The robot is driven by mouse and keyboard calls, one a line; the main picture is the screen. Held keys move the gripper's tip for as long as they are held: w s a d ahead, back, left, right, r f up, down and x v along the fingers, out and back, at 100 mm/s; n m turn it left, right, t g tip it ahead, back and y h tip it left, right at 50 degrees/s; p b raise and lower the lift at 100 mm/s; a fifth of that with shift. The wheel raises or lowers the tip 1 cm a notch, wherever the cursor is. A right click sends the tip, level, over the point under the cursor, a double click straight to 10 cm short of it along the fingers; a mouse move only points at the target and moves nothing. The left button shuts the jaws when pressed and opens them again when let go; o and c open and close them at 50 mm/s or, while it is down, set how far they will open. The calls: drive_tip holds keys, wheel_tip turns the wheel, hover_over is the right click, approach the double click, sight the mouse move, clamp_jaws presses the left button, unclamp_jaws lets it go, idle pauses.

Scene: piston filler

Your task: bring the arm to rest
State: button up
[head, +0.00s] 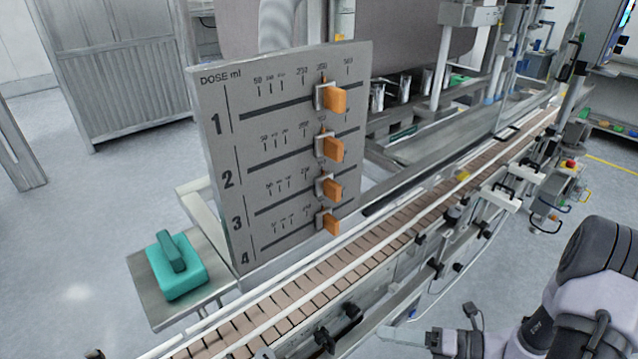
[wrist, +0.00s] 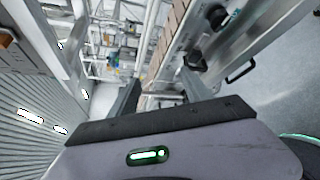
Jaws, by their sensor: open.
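My arm (head: 585,290) is at the lower right of the head view, on the near side of the conveyor and apart from the dose panel. My gripper (wrist: 160,92) is in the wrist view with its two dark fingers spread and nothing between them. The conveyor lies beyond the fingers there. In the head view the gripper end is low in the picture and its fingertips are hard to make out.
A grey dose panel (head: 215,150) carries several orange slider knobs (head: 335,99), roughly lined up. A teal block with a handle (head: 177,268) sits on a small metal shelf (head: 150,305). The conveyor (head: 400,249) runs diagonally. Open floor (head: 520,270) lies right of it.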

drive_tip(key=s+a+r+n+h, duration=0.2)
drive_tip(key=s+r+n+h, duration=0.2)
drive_tip(key=r+n, duration=0.3)
drive_tip(key=s+a+r+n+h, duration=0.3)
drive_tip(key=r+n, duration=0.5)
drive_tip(key=n, duration=0.5)
drive_tip(key=s+a+r+n+h, duration=0.3)
drive_tip(key=s+r+n+h, duration=0.2)
drive_tip(key=r+n, duration=0.3)
drive_tip(key=n, duration=0.3)
drive_tip(key=shift+s+a+r, duration=0.25)
